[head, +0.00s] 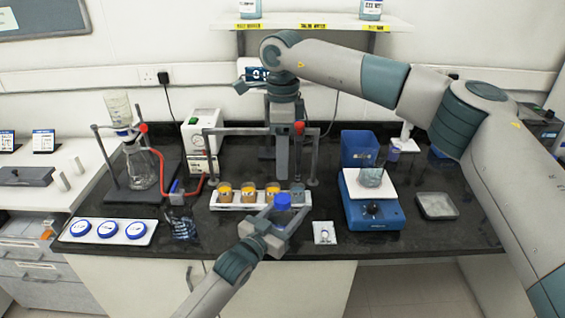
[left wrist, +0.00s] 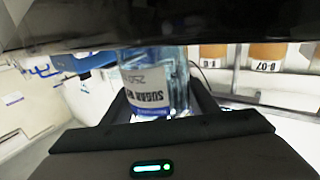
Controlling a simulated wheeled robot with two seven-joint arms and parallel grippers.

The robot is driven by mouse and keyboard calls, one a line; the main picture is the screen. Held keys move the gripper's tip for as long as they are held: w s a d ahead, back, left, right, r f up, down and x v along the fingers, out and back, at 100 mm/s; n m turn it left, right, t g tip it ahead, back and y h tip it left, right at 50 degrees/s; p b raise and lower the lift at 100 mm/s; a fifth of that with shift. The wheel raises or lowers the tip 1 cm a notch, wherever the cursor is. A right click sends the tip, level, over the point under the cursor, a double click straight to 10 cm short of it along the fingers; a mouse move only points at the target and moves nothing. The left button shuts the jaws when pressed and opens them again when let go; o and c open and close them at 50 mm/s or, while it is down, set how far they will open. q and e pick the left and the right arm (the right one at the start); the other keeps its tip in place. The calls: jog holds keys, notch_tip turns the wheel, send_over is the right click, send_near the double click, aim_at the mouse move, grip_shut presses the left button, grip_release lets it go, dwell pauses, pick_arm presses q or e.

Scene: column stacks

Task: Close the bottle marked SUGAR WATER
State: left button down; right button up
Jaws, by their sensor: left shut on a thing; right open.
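The SUGAR WATER bottle (left wrist: 150,90) is between the fingers of my left gripper (left wrist: 155,112) in the left wrist view. Its label reads upside down there, and its top is hidden. In the head view, my left gripper (head: 279,216) is shut on the bottle at the bench's front middle. A blue cap (head: 282,201) shows at the bottle's top; how tightly it sits I cannot tell. My right gripper (head: 281,160) points down just above and behind the cap. It is open, its fingers seen edge-on, and looks apart from the cap.
A white rack (head: 234,206) with several jars stands just behind my left gripper. A blue stirrer (head: 373,212) with a beaker is to the right. A flask (head: 142,168) on a stand and a tray (head: 75,240) of blue-rimmed dishes are left. A small white packet (head: 324,233) lies nearby.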

pick_arm(q)
jog(key=c, duration=0.6)
grip_release()
jog(key=shift+c, duration=0.2)
jog(key=shift+v, duration=0.9)
jog(key=b+v, duration=0.4)
jog(key=v, duration=1.1)
jog(key=shift+s+a, duration=0.2)
jog(key=shift+s, duration=0.05)
pick_arm(e)
notch_tip(320, 180, down, 4)
